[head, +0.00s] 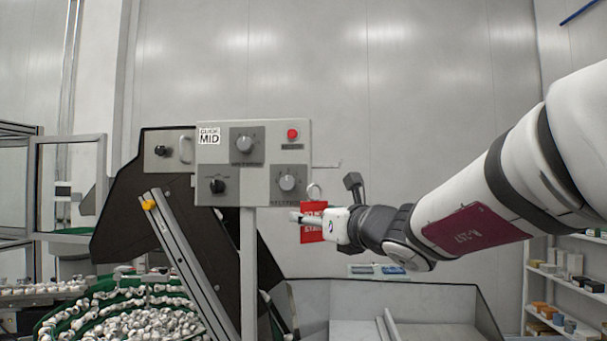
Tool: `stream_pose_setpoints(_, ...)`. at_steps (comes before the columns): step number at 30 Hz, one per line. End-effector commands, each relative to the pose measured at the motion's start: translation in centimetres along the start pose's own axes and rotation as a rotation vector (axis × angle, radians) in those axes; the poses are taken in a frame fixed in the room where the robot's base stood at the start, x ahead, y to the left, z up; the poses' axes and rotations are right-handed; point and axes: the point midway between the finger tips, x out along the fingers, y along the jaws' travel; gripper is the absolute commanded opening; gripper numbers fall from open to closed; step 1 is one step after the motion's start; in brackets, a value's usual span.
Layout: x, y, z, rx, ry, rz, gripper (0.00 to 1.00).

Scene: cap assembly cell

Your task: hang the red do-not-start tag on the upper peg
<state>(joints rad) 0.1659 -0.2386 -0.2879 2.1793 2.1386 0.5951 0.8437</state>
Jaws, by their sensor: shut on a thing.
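The red tag (310,234) with white lettering is in the head view, just right of the grey control panel's lower right corner. A pale loop (314,190) shows directly above the tag, close to the panel edge. My gripper (297,216) reaches in from the right and is shut on the tag; its fingers cover part of the tag and lettering. A thin upper peg (328,165) sticks out to the right from the panel's side, above the loop. The loop and the peg appear apart. A lower peg cannot be made out.
The control panel (265,140) carries knobs and a red button (292,134) on a grey post (248,270). A bowl of white caps (125,310) stands lower left. A grey bin (430,300) lies below my arm. Shelves (568,290) stand right. The wall area right of the peg is clear.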

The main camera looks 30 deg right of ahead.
Motion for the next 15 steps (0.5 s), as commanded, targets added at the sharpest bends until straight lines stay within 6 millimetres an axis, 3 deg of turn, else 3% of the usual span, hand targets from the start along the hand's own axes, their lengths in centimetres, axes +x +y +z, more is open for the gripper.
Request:
stream_pose_setpoints(1,-1.5,-0.5,2.4,-0.005,-0.009,-0.026,0.30)
stream_pose_setpoints(6,-4.5,-1.8,6.2,-0.004,-0.003,-0.091,0.30)
stream_pose_setpoints(15,-5.3,-2.7,7.4,-0.001,0.004,-0.117,0.30)
